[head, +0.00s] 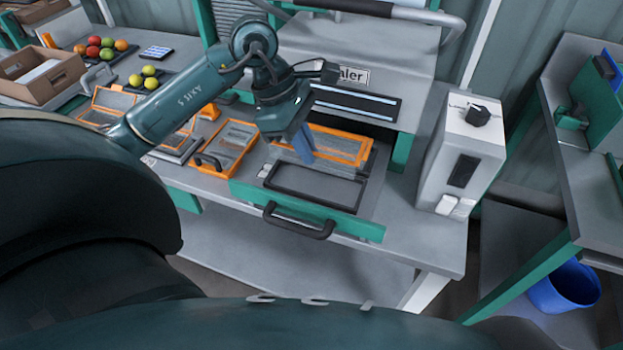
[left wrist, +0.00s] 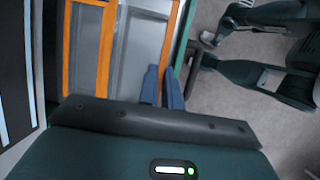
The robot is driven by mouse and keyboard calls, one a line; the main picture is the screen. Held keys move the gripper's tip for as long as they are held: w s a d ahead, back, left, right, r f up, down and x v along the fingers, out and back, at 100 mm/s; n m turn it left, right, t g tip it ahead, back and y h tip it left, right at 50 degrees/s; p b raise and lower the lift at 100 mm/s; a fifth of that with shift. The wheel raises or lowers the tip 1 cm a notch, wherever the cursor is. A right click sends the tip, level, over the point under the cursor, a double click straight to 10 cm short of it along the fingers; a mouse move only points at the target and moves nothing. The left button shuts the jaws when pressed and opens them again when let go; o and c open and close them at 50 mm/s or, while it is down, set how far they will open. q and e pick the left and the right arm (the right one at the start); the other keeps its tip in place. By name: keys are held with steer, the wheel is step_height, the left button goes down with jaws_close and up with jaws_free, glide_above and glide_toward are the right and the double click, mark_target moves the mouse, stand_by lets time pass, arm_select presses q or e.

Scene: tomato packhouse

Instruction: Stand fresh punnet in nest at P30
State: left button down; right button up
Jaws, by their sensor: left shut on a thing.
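My left gripper (head: 303,146) reaches down over the open green-fronted drawer of the sealer. Its blue fingers also show in the left wrist view (left wrist: 162,88), close together on the near edge of what looks like a clear punnet (left wrist: 143,50). I cannot read any P30 mark. My right gripper is not in view.
A black drawer handle (head: 298,226) sticks out in front. More orange frames (head: 248,128) stand to the left. A white control box (head: 462,150) stands at right, with a blue bin (head: 566,290) beyond. Tomatoes (head: 93,51) and a cardboard box (head: 62,76) are at far left.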

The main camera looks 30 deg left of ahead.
arm_select(q)
step_height(320, 180, down, 8)
steer(key=shift+r+p, duration=0.1)
steer(key=shift+p, duration=0.25)
steer(key=shift+f, duration=0.3)
steer(key=c, duration=1.6)
jaws_free()
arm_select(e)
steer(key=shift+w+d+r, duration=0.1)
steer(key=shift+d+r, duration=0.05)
arm_select(q)
steer(key=shift+r, duration=0.15)
steer(key=b+v, duration=0.1)
steer(key=v, duration=1)
steer(key=shift+b, duration=0.35)
steer(key=shift+s+a+r, duration=0.1)
steer(key=shift+a+r, duration=0.05)
steer(key=shift+r, duration=0.4)
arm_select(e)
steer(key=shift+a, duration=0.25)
